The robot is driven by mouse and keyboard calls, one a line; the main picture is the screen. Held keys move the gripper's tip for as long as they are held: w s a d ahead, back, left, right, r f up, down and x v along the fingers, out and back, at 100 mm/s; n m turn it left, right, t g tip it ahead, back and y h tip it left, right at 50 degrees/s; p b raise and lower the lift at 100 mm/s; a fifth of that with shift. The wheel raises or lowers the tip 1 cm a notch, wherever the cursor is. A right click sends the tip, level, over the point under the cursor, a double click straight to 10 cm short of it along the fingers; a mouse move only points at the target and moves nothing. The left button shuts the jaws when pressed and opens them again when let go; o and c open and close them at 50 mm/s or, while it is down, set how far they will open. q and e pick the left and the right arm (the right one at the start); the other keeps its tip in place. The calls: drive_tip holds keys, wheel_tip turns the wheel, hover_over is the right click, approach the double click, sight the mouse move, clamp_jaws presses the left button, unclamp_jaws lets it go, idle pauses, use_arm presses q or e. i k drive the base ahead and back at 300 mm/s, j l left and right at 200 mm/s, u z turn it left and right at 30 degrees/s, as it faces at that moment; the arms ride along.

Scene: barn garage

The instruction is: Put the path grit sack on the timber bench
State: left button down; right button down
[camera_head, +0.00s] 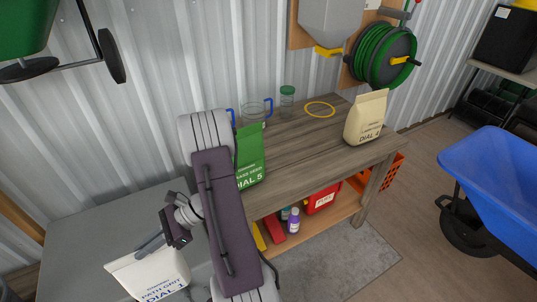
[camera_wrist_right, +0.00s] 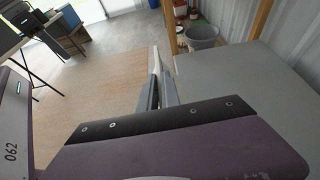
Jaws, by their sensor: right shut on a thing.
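The path grit sack (camera_head: 150,275) is white with dark blue print, at the lower left of the head view, its bottom cut off by the frame. My right gripper (camera_head: 149,244) is shut on its upper part. In the right wrist view the fingers (camera_wrist_right: 156,96) close on the sack (camera_wrist_right: 155,62), seen nearly edge-on. The timber bench (camera_head: 310,145) stands right of centre, with a brown wooden top and a lower shelf. My right arm hides its left end. My left gripper is not in view.
A green sack (camera_head: 250,160) stands at the bench's front left, a beige sack (camera_head: 367,118) at its right end. Jars (camera_head: 287,103) and a yellow ring (camera_head: 320,109) lie behind. The bench middle is clear. A grey surface (camera_head: 90,232) lies left; a blue wheelbarrow (camera_head: 490,185) stands right.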

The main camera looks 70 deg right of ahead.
sight(309, 146)
drive_tip(key=k+l+z, duration=0.15)
drive_tip(key=k+z, duration=0.15)
drive_tip(key=z, duration=0.15)
drive_tip(key=k+l+z, duration=0.25)
drive_tip(key=z, duration=0.2)
